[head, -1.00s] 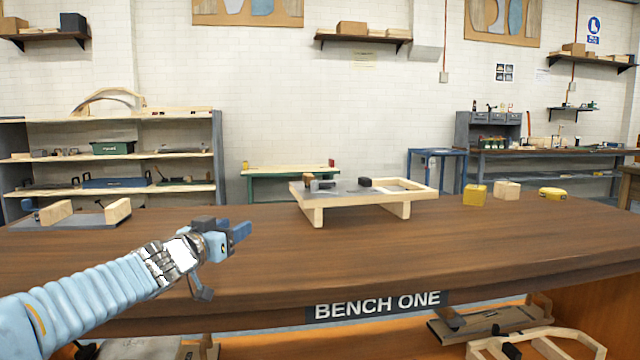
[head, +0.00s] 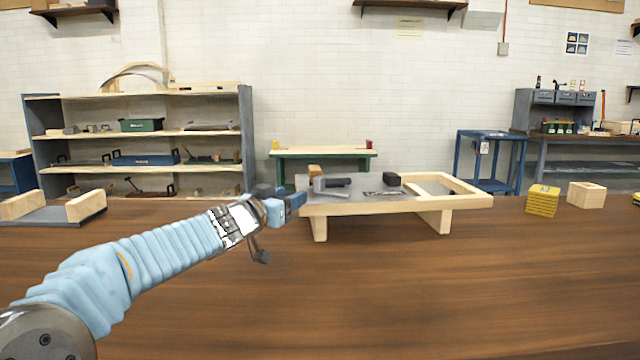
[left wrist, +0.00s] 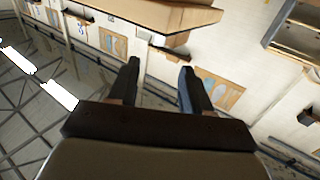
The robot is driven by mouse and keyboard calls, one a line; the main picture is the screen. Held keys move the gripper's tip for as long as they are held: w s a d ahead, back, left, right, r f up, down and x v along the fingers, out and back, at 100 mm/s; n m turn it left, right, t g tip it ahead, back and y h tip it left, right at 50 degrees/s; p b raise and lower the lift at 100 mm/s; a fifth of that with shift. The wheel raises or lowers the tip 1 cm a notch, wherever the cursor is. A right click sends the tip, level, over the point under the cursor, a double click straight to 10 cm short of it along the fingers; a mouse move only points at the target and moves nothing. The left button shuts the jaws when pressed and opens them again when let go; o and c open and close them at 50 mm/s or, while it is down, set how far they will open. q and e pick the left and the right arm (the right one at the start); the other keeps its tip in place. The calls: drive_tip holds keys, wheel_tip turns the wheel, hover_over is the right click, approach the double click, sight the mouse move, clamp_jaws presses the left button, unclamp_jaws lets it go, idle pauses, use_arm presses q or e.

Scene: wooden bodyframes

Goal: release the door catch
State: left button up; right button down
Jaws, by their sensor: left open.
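The wooden door frame (head: 463,203) stands on short wooden legs on the bench, right of centre in the head view. A grey panel (head: 365,197) covers its left part. On the panel are a grey catch-like bracket (head: 326,187), a dark bar (head: 338,182) and a black block (head: 392,179). My left gripper (head: 291,201) is at the frame's left end, in front of it in the picture; I cannot tell if they touch. In the left wrist view its two dark fingers (left wrist: 160,88) are apart with nothing between them. My right gripper is not in view.
The brown bench top (head: 400,290) is clear in front of the frame. A yellow block (head: 542,201) and a wooden block (head: 587,195) stand to the right. A grey fixture with wooden blocks (head: 56,214) lies at the left. Shelves stand behind.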

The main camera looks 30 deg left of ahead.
sight(316, 184)
use_arm(q)
drive_tip(key=w+p, duration=0.1)
drive_tip(key=w, duration=1.1)
drive_tip(key=shift+a, duration=0.15)
clamp_jaws()
